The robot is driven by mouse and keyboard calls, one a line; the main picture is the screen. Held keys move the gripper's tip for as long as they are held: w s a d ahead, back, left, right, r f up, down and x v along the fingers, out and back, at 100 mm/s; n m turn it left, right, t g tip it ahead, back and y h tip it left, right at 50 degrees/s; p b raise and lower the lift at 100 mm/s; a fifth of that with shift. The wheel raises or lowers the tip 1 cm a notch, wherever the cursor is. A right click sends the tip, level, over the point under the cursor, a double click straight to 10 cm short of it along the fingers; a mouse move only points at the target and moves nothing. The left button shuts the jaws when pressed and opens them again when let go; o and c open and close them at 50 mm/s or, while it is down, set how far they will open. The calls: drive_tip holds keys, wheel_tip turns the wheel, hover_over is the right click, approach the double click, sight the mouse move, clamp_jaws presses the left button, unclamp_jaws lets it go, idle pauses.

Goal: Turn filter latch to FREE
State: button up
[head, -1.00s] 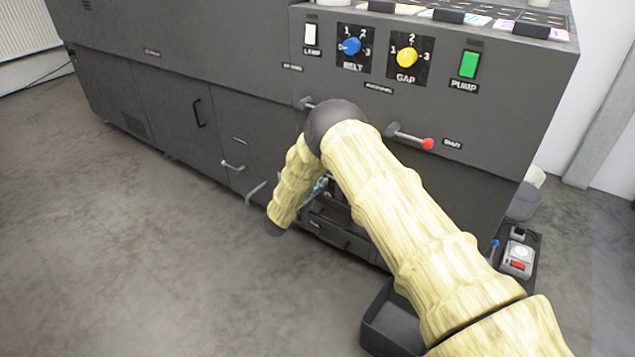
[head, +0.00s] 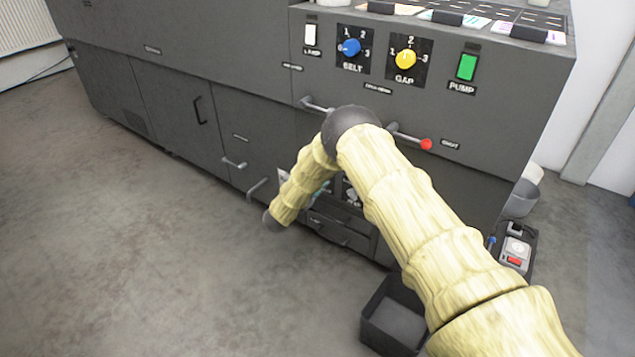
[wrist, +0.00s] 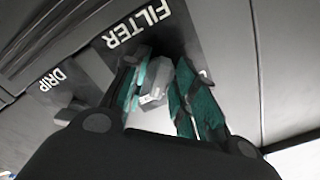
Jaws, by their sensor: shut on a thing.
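In the wrist view the filter latch (wrist: 155,88) is a grey knob below the white FILTER lettering (wrist: 138,22) on a dark plate. My gripper (wrist: 160,78) has its teal-padded fingers on both sides of the latch and is shut on it. The lettering appears rotated in this view. The latch's position marks are mostly covered by the fingers, so I cannot read its setting. In the head view my arm hides most of the gripper and the latch, low on the machine's front.
A DRIP label (wrist: 55,78) and a dark fitting sit beside the filter plate. The grey machine (head: 260,110) carries projecting handles and a red-tipped lever (head: 425,144) near my arm. A dark open bin (head: 395,318) stands on the floor. The floor at left is clear.

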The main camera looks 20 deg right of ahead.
idle(0.3)
drive_tip(key=o, duration=0.7)
drive_tip(key=v, duration=1.2)
drive_tip(key=shift+s+f, duration=0.1)
